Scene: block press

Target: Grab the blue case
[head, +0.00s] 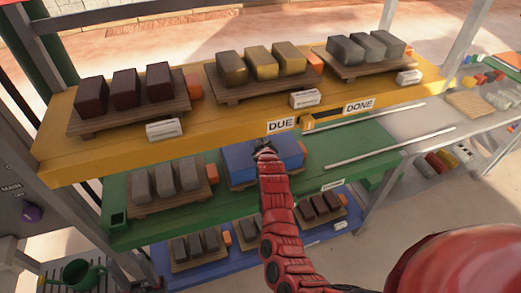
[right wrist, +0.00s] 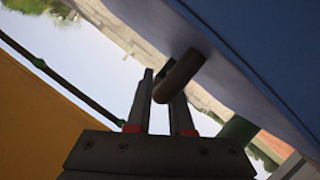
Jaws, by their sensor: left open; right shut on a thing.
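The blue case (head: 238,163) sits on the green middle shelf (head: 140,238), under the front edge of the yellow shelf. My red right arm reaches it, and my right gripper (head: 264,149) is at its top edge. In the right wrist view the case's blue side (right wrist: 275,40) fills the upper right. There my right gripper (right wrist: 163,85) has its two fingers on either side of the case's brown, rounded handle (right wrist: 181,74), shut on it. A dark piece at the bottom left of the head view looks like my left gripper (head: 148,284), open and apart from the case.
The yellow shelf (head: 230,118) above holds trays of dark red, gold and grey blocks. A tray of grey blocks (head: 165,180) stands left of the case. A blue shelf (head: 250,262) with more trays lies below.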

